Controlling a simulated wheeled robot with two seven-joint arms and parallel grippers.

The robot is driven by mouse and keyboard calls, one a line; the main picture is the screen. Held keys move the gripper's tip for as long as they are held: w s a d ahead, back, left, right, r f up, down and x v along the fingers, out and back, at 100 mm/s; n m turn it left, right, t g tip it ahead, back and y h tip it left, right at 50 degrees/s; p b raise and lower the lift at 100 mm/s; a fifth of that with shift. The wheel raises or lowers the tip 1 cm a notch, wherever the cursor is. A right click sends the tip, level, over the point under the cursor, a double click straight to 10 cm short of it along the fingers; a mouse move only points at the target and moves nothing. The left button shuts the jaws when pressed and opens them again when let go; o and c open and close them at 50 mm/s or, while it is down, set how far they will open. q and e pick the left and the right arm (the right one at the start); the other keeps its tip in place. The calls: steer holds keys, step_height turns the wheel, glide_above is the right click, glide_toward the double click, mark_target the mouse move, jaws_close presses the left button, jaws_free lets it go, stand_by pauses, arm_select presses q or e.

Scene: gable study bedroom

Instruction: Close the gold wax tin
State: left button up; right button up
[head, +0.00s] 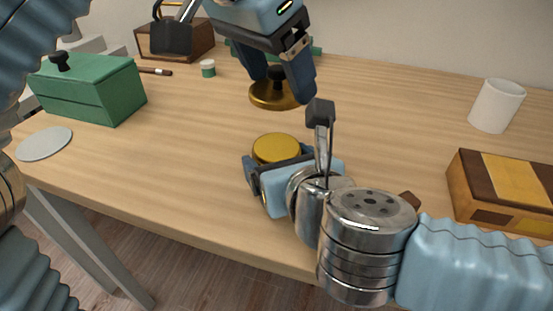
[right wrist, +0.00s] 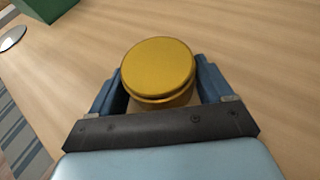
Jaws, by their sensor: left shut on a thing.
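The open gold wax tin (head: 277,148) stands upright near the front edge of the table, and its round gold top face fills the middle of the right wrist view (right wrist: 158,70). My right gripper (head: 272,160) has its fingers close against both sides of the tin. Its fingers flank the tin in the right wrist view (right wrist: 160,82). The gold lid (head: 262,98) with a dark knob is behind the tin in the head view, apart from it. My left gripper (head: 277,82) points down and is shut on the lid's knob.
A green box (head: 90,88) and a grey disc (head: 44,144) are at the left. A small green-and-white jar (head: 208,68) and a brown box (head: 173,40) are at the back. A white cup (head: 496,105) and a brown-yellow box (head: 500,190) stand at the right.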

steer(key=c, duration=0.7)
arm_select(q)
glide_above(284, 143)
steer(key=s+a, duration=0.1)
steer(key=shift+a+f, duration=0.15)
steer(key=shift+f, duration=2.4)
steer(key=shift+f, duration=0.1)
steer(key=shift+f, duration=0.75)
steer(key=shift+f, duration=0.65)
steer(key=o, duration=1)
steer(key=shift+o, duration=0.2)
steer(key=v, duration=1.2)
